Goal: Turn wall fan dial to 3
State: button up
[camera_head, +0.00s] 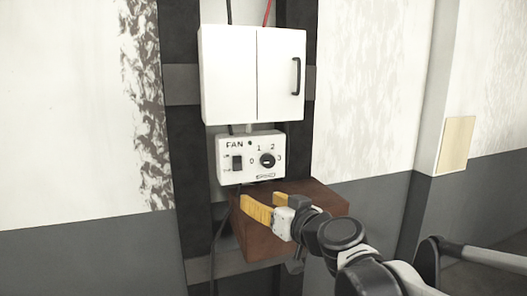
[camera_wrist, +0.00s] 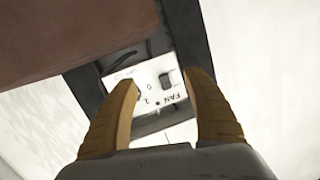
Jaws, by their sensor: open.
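The white fan control box (camera_head: 251,156) is mounted on the wall, with a FAN label and a small dark switch (camera_head: 237,163) at its left. Its round black dial (camera_head: 267,160) sits at the right among the marks 0, 1, 2 and 3; which mark it points to is too small to tell. My gripper (camera_head: 260,204) is open and empty, below and in front of the box, apart from the dial. In the wrist view, the box (camera_wrist: 150,84) appears upside down between my open yellow fingers (camera_wrist: 162,82), and the left finger hides most of the dial.
A white cabinet (camera_head: 230,75) with a black handle (camera_head: 296,76) hangs right above the box. A brown block (camera_head: 318,200) juts out below the box, beside my gripper; it fills the upper left of the wrist view (camera_wrist: 70,35). A dark cable (camera_head: 218,240) hangs at its left.

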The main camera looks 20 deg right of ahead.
aim_at(270, 161)
jog(key=w+d+r+m+t+h, duration=0.2)
jog(key=w+d+r+h, duration=0.15)
jog(key=d, duration=0.35)
jog(key=shift+y, duration=0.35)
jog(key=w, duration=0.3)
jog(key=w+b, duration=0.1)
jog(key=w, duration=0.6)
jog(key=shift+w+r, duration=0.35)
jog(key=shift+r, duration=0.05)
jog(key=c, duration=1.2)
